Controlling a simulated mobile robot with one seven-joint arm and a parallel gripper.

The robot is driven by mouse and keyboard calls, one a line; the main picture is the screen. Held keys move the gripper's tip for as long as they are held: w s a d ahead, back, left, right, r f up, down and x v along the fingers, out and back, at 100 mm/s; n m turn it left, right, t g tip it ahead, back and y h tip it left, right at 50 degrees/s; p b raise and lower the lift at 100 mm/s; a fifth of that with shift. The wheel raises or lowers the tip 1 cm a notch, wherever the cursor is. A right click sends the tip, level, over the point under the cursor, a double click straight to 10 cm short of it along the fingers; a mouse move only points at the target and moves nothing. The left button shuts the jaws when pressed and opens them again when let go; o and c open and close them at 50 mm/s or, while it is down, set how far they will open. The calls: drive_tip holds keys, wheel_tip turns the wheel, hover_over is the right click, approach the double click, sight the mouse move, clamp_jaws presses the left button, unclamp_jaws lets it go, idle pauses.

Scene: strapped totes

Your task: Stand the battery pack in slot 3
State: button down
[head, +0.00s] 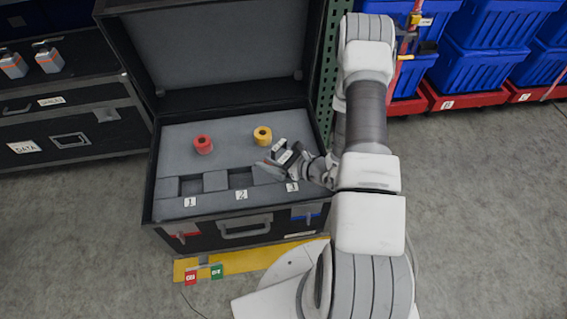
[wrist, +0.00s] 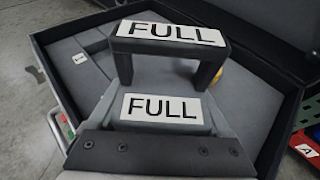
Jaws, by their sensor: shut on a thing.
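The battery pack (head: 275,166) is grey with a dark handle and white labels. In the wrist view the battery pack (wrist: 108,118) fills the middle, with FULL printed on both its handle and its body. My gripper (head: 303,164) is shut on it, over the right end of the foam row, by the tag for slot 3 (head: 292,187). The pack looks tilted in the head view. The pack and gripper cover slot 3, and I cannot tell whether the pack's base is inside it. Slot 1 (head: 191,187) and slot 2 (head: 240,178) look empty.
The open black case (head: 150,190) holds a red roll (head: 203,144) and a yellow roll (head: 262,136) behind the slots. Its raised lid (head: 215,45) stands at the back. Two orange-banded packs (head: 48,57) sit on the left shelf. Blue totes (head: 483,62) stand at right.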

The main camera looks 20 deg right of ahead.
drive_tip(key=shift+w+d+f+b, duration=0.6)
drive_tip(key=shift+w+d+f, duration=0.25)
drive_tip(key=shift+f, duration=0.5)
drive_tip(key=shift+w+d+f+b, duration=0.55)
drive_tip(key=shift+w+d+f, duration=0.25)
drive_tip(key=shift+f, duration=0.5)
drive_tip(key=shift+w+d+f+b, duration=0.6)
drive_tip(key=shift+w+d+f, duration=0.25)
drive_tip(key=shift+f, duration=0.5)
drive_tip(key=shift+s, duration=0.15)
drive_tip(key=shift+d+f+b, duration=0.1)
drive_tip(key=shift+f+b, duration=0.35)
drive_tip(key=shift+f, duration=0.2)
unclamp_jaws()
drive_tip(key=shift+r, duration=0.1)
